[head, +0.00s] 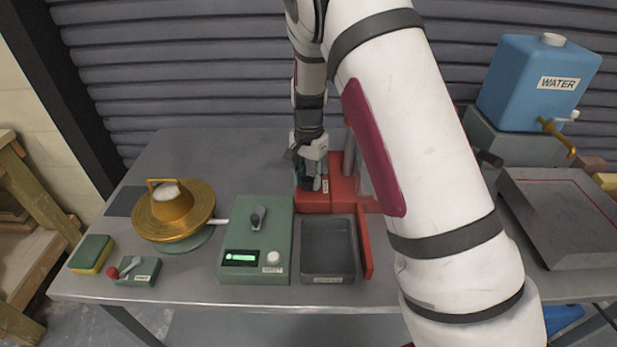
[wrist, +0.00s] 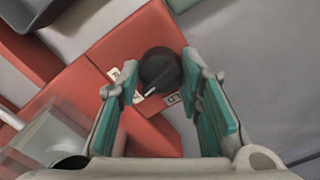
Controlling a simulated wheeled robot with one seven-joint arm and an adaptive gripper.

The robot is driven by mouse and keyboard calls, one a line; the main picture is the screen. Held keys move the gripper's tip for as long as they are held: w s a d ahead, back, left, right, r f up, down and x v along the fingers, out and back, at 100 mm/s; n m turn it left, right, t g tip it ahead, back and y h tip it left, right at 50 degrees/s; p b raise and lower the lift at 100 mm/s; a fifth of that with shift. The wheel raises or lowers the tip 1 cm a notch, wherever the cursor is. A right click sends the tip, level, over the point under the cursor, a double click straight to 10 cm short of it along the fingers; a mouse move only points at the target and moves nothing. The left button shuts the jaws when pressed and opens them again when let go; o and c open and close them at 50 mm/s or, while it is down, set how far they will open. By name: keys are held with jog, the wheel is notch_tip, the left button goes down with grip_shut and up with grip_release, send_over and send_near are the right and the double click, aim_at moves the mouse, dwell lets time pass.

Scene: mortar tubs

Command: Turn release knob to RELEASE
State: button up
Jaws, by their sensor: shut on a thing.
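The release knob (wrist: 160,68) is a round black dial on a red housing (wrist: 105,55). A white pointer line at its edge points down-left, between two partly hidden white labels (wrist: 172,99). My gripper (wrist: 161,72) is shut on the knob, with its teal-lined fingers on either side of it. In the head view my gripper (head: 308,178) reaches down onto the red housing (head: 345,190) at the back middle of the table. The knob is hidden there by my gripper.
A dark grey tray (head: 328,275) stands before the red housing. Left of it are a green control box (head: 233,268), a gold pan (head: 160,232) and a red-knobbed lever box (head: 137,275). A blue water tank (head: 525,95) stands at right. My arm covers the right middle.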

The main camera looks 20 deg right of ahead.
aim_at(309, 177)
jog(key=shift+m, duration=1.1)
jog(key=o, duration=1.2)
jog(key=shift+r, duration=6)
